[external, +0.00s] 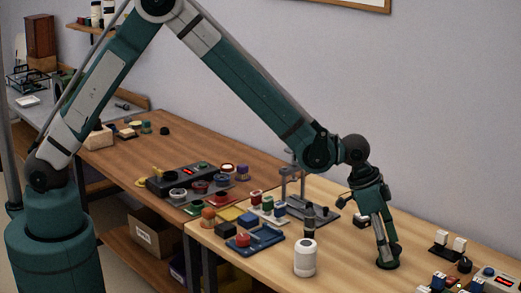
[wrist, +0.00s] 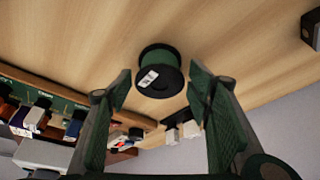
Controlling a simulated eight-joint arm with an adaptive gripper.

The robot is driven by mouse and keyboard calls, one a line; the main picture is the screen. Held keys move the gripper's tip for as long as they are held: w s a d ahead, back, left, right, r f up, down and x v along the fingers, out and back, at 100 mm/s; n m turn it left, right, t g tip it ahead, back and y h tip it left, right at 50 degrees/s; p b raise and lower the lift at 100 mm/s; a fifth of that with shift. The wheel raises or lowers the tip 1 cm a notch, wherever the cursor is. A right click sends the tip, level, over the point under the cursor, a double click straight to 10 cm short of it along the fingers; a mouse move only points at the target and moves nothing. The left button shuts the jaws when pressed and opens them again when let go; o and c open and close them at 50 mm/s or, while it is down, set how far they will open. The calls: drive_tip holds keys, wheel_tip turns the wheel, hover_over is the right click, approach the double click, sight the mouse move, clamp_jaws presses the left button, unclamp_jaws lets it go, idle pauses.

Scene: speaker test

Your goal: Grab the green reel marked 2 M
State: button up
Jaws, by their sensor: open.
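The green reel (wrist: 170,56) shows in the wrist view as a dark green spool with black flanges and a small white label, standing on the light wood tabletop. The label's writing is too small to read. My gripper (wrist: 159,82) is open, with one finger to each side of the reel's place in the picture and the reel beyond the fingertips. In the external view my gripper (external: 386,250) points down at the right part of the table, and a dark round base of the reel (external: 388,265) shows at its tips. I cannot tell whether they touch.
A white bottle (external: 305,258) stands to the left of my gripper. A metal stand (external: 300,195) is behind it. Black blocks with white tops (external: 447,245) and a grey device with a red display (external: 500,278) are to the right. Bare tabletop surrounds the reel.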

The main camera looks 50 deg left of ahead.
drive_tip(key=shift+x, duration=1.15)
drive_tip(key=c, duration=0.7)
drive_tip(key=shift+r, duration=0.2)
wheel_tip(320, 180, up, 10)
drive_tip(key=shift+f+p, duration=0.15)
drive_tip(key=shift+p, duration=0.6)
